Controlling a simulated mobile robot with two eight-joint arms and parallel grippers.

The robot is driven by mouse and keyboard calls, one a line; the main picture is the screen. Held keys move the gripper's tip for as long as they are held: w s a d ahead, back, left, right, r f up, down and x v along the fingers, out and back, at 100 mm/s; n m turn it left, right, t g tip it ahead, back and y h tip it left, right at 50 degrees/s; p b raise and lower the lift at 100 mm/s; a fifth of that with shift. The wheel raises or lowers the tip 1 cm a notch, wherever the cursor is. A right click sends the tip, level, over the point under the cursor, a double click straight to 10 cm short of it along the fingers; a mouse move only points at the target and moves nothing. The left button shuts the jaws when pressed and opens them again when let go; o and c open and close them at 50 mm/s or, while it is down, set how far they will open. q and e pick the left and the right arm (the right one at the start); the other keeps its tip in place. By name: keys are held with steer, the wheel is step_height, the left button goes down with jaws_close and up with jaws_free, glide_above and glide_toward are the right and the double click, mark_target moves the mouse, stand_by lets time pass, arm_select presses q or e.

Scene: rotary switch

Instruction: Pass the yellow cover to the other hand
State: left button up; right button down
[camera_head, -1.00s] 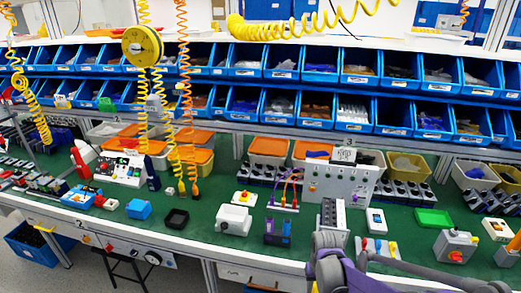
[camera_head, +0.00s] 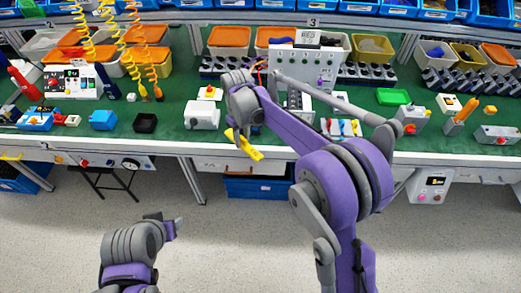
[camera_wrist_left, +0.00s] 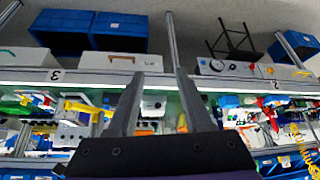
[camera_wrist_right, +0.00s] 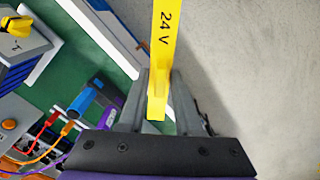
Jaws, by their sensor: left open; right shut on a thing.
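The yellow cover (camera_head: 246,147) is a flat strip in front of the bench's front edge in the head view. In the right wrist view the cover (camera_wrist_right: 164,40) carries the marking "24 V". My right gripper (camera_head: 236,132) is shut on it; its fingers (camera_wrist_right: 158,105) close around one end. My left gripper (camera_head: 176,224) is low at the left in the head view, apart from the cover, over the floor. In the left wrist view its fingers (camera_wrist_left: 158,100) are spread with nothing between them. The cover cannot be made out clearly in the left wrist view.
The green bench (camera_head: 272,146) stands beyond my arms. A white box (camera_head: 202,115), a black tray (camera_head: 145,123) and a blue box (camera_head: 103,120) stand near its front edge. A blue bin (camera_head: 258,187) is below. The floor between my arms is clear.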

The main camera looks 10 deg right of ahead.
arm_select(q)
steer(key=shift+o, duration=0.4)
arm_select(e)
steer(key=shift+w+a+r+n, duration=0.2)
steer(key=shift+w+a+r, duration=0.1)
steer(key=shift+a, duration=0.15)
steer(key=shift+w+a+r+n, duration=0.2)
steer(key=shift+a+r, duration=0.1)
steer(key=shift+a, duration=0.1)
arm_select(q)
steer(key=shift+o, duration=1.4)
steer(key=shift+d, duration=0.1)
arm_select(e)
steer(key=shift+w+a+r, duration=0.1)
steer(key=shift+a+r, duration=0.05)
arm_select(q)
steer(key=shift+o, duration=0.6)
steer(key=shift+w+d+n, duration=0.25)
steer(key=shift+w+n, duration=0.05)
steer(key=shift+n, duration=0.2)
steer(key=n+t+h, duration=0.2)
steer(key=n+h, duration=0.9)
steer(key=n, duration=1.3)
glide_toward(243, 142)
step_height(243, 142, up, 2)
steer(key=a, duration=0.3)
steer(key=shift+n, duration=0.3)
steer(key=x, duration=1.2)
steer(key=shift+w+d, duration=0.15)
steer(key=shift+w, duration=0.2)
